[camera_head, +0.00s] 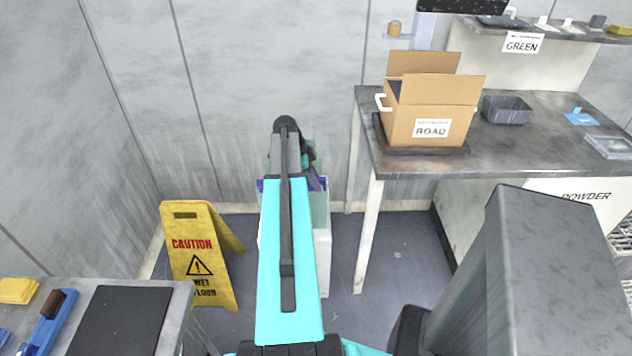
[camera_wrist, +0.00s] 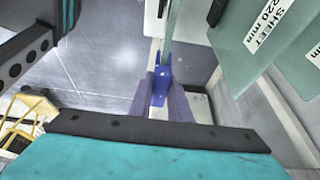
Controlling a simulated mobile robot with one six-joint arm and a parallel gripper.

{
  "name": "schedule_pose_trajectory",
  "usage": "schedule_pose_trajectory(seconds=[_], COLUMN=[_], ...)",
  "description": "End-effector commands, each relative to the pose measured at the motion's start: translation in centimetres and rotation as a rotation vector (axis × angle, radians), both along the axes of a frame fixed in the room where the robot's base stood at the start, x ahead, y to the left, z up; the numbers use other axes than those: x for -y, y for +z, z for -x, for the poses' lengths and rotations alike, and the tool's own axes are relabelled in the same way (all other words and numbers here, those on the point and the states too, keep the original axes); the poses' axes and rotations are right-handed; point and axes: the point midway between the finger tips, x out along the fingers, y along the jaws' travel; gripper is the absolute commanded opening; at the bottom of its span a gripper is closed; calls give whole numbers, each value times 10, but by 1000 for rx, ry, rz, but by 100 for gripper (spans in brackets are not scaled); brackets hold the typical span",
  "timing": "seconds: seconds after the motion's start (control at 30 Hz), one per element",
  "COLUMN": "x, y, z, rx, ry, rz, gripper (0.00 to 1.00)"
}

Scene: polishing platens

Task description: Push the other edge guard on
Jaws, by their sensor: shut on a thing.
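My gripper (camera_wrist: 161,96) is shut on a blue edge guard (camera_wrist: 160,78), seen in the wrist view between its two greyish fingers. The guard's forked end points toward the upright edge of a greenish glass sheet (camera_wrist: 169,38). The guard meets or overlaps that edge in the picture; I cannot tell how far it is seated. In the head view my arm hides most of the sheet and the held guard. Small blue parts (camera_head: 322,184) show on either side of the arm, above a white stand (camera_head: 322,245); I cannot tell which is the other guard.
More glass sheets (camera_wrist: 235,35) with a size label stand close at right in the wrist view. A yellow wet-floor sign (camera_head: 200,255) stands left of the white stand. A bench with a ROAD carton (camera_head: 430,105) is at right. Grey floor lies between.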

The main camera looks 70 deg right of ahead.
Motion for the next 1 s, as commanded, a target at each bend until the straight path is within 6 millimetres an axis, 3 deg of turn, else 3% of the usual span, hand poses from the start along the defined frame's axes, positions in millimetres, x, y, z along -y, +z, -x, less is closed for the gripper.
schedule_pose_trajectory(seconds=[0.67,0.7,0.8,1.0], x=[0,0,0,0], y=[-3,-3,-3,-3], z=[0,0,0,0], rx=[0,0,0,0], ry=[0,0,0,0], rz=[0,0,0,0], gripper=[0,18,35,39])
